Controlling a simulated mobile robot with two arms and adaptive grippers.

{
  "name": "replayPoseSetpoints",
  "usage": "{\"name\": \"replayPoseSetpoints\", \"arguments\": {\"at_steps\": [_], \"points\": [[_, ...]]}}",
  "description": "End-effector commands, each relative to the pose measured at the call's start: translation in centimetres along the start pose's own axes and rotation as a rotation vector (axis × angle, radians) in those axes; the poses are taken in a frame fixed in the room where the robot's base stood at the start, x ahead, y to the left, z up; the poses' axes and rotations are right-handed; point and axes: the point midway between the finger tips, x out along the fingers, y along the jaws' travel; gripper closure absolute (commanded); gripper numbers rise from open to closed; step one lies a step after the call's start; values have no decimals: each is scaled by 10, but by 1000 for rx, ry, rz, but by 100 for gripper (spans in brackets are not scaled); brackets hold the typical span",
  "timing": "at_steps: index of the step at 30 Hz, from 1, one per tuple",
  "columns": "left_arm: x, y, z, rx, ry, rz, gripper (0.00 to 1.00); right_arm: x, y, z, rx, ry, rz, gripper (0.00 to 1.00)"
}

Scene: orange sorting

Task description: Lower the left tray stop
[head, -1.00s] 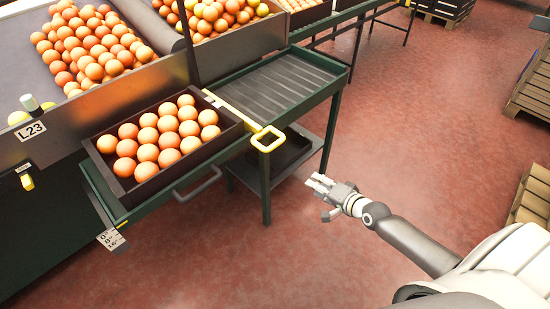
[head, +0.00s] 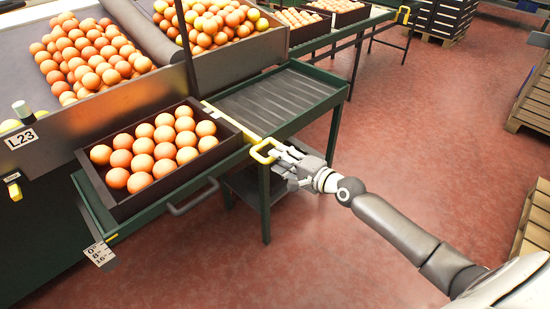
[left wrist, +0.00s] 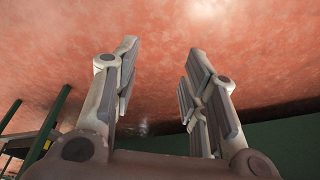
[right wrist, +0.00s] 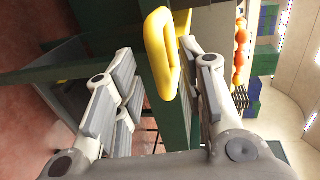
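The yellow tray stop (head: 230,121) runs across the right end of the orange tray (head: 225,160), and its looped handle (head: 263,151) sticks out at the front. My right gripper (head: 280,158) is at this handle, coming from the right. In the right wrist view the yellow handle (right wrist: 163,55) stands between the two spread fingers, which are apart from each other. Contact cannot be told. My left gripper is outside the head view; in the left wrist view its fingers (left wrist: 163,52) are spread and empty above red floor.
The dark tray full of oranges sits on a green bench (head: 125,225). An empty ribbed green table (head: 285,98) adjoins it on the right. A grey bar handle (head: 192,198) juts from the bench front. Pallets (head: 535,215) stand far right; the red floor between is clear.

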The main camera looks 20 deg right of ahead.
Motion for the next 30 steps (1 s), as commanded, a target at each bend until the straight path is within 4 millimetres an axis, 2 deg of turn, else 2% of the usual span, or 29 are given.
{"name": "replayPoseSetpoints", "arguments": {"at_steps": [3, 7, 18, 27, 30], "points": [[-7, -1, -4, -1, 6, -1, 60, 16, 1, 0, 1, 1, -1, 63], [-14, -1, -8, -1, 9, -2, 60, 26, 1, 0, 1, 0, 1, 63], [-17, -1, -9, -2, 10, -2, 60, 30, 0, 0, 0, 0, 1, 63], [-17, -1, -9, -1, 11, -1, 60, 30, 0, 0, 0, 0, 1, 100], [-17, -1, -9, -1, 11, -1, 60, 30, 0, 0, 0, 0, 1, 100]]}}
